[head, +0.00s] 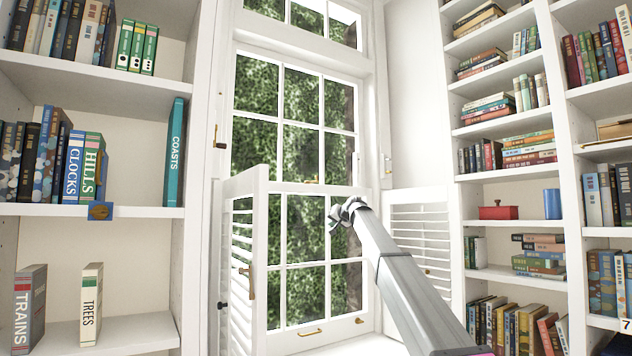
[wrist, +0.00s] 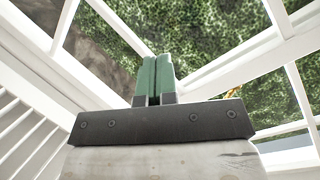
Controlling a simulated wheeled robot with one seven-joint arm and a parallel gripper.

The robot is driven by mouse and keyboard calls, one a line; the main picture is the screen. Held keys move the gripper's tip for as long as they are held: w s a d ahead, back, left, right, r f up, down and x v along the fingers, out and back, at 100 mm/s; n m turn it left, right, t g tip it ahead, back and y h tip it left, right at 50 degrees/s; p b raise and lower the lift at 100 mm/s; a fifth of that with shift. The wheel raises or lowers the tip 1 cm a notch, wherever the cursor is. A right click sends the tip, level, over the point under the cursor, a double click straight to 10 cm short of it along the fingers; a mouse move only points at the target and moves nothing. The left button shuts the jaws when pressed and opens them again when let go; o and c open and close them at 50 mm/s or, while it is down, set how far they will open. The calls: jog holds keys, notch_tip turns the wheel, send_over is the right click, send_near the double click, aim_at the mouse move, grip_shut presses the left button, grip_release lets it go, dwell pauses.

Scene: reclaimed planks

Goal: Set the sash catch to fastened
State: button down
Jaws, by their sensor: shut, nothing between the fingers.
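The sash window has two sashes that meet at a white rail (head: 290,187). A small brass fitting, seemingly the sash catch (head: 312,182), sits on this rail near its middle. It is too small to tell which way its lever points. In the wrist view a bit of brass (wrist: 236,92) shows right of my fingers, partly hidden. My gripper (head: 345,208) is in front of the window, lower right of the catch and apart from it. Its green fingers (wrist: 155,76) are shut together with nothing between them.
A louvred shutter (head: 240,260) stands open at the left of the window, and another (head: 420,235) at the right. A brass pull (head: 310,332) is on the lower sash's bottom rail. Bookshelves (head: 95,210) flank both sides.

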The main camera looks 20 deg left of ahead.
jog(key=s+a+r+y, duration=0.1)
jog(key=a+r, duration=0.3)
jog(key=r, duration=0.6)
jog(key=s+a+r+y, duration=0.1)
jog(key=a+r, duration=0.3)
jog(key=r, duration=0.5)
jog(key=shift+a+r+n+y, duration=0.3)
jog(key=shift+r, duration=0.1)
jog(key=shift+w, duration=0.1)
jog(key=w+a, duration=0.1)
jog(key=w, duration=0.7)
jog(key=shift+w+a, duration=0.2)
jog(key=shift+w, duration=0.1)
jog(key=shift+w, duration=0.1)
dwell(0.7)
jog(key=shift+w, duration=0.3)
